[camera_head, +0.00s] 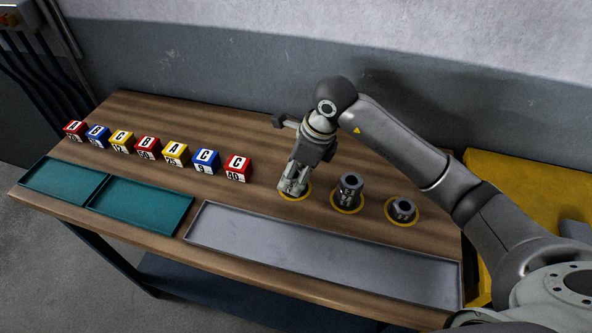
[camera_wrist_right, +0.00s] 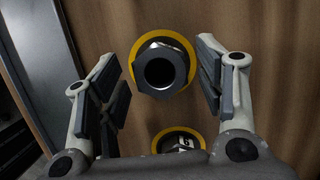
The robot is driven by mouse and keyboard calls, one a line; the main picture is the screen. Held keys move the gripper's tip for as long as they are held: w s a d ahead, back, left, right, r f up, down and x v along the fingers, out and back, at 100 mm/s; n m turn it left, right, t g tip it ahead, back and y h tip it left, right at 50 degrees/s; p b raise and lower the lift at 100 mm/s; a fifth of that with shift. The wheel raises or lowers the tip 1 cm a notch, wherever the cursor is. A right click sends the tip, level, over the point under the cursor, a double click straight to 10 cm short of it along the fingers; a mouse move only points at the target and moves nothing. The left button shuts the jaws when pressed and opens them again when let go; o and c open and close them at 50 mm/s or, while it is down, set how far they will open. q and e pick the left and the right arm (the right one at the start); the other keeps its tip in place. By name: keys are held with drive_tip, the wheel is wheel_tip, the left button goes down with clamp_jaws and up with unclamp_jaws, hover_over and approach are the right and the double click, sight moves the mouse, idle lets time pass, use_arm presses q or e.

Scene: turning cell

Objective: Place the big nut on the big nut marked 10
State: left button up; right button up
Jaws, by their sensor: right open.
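My right gripper (camera_head: 293,188) is open and low over the leftmost yellow ring (camera_head: 300,199). In the right wrist view a dark nut (camera_wrist_right: 178,85) with a round hole shows between the open fingers, apart from both, inside a yellow ring (camera_wrist_right: 188,52). The gripper hides this nut in the head view. To its right, a tall dark nut-shaped piece or stack (camera_head: 349,193) stands upright in the middle ring. A lower dark nut (camera_head: 402,211) sits in the right ring. Light marks show on both, too small to read surely. My left gripper is not in view.
Several lettered cubes, such as the red cube (camera_head: 237,169), stand in a row at the left. Two teal trays (camera_head: 147,205) and a long grey tray (camera_head: 320,252) lie along the front edge of the wooden table (camera_head: 225,118). The table's back part is clear.

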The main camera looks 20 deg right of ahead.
drive_tip(key=shift+r, duration=0.15)
drive_tip(key=shift+d+r, duration=0.1)
drive_tip(key=shift+r, duration=0.25)
drive_tip(key=b+v, duration=0.2)
drive_tip(key=v, duration=0.9)
drive_tip(key=shift+r, duration=0.15)
